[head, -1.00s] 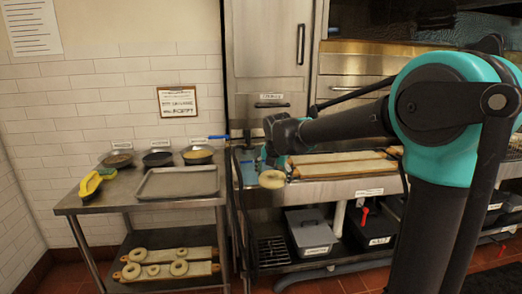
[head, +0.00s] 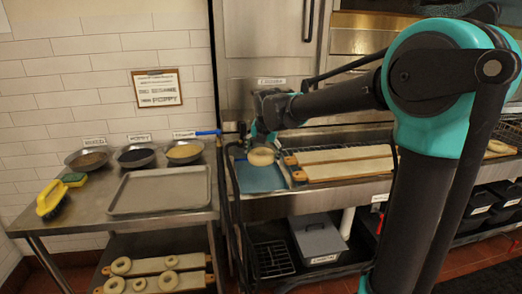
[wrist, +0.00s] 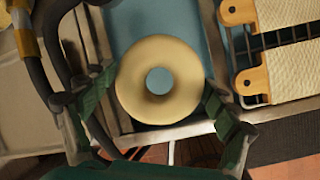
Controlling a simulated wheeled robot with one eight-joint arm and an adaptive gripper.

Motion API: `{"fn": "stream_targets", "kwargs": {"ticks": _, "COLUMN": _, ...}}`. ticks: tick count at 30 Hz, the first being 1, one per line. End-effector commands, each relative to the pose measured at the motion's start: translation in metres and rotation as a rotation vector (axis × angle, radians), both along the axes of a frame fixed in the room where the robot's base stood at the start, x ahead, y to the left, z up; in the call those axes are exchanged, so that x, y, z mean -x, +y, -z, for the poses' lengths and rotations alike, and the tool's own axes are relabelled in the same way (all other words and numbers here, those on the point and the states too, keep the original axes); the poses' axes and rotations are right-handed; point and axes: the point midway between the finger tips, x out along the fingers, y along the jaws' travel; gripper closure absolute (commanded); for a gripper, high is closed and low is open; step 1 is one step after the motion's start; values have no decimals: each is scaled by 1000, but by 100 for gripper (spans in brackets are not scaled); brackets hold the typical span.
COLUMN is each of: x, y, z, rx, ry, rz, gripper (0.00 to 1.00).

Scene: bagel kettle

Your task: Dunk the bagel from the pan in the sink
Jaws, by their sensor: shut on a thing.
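A pale, ring-shaped bagel (head: 261,164) hangs over the blue basin of the sink (head: 263,182). My gripper (wrist: 160,90) is shut on the bagel, with one green finger at each side of it. In the wrist view the bagel (wrist: 158,50) lies flat to the camera, its hole showing blue, and the blue sink (wrist: 195,30) is behind it. The bagel looks to be above the basin; how far above I cannot tell. An empty grey metal pan (head: 165,190) lies on the steel table to the left.
Long boards (head: 345,171) lie just right of the basin on a rack. Dark hoses (head: 233,200) run along its left side. Three topping bowls (head: 134,156) stand behind the pan, and a yellow brush (head: 50,203) is at the table's left. Bagels on boards (head: 160,266) sit on the shelf below.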

Motion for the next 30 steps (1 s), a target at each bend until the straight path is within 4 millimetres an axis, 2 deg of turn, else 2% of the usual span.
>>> {"fn": "stream_targets", "kwargs": {"ticks": 30, "x": 0, "y": 0, "z": 106, "rx": 0, "ry": 0, "rz": 0, "gripper": 44}}
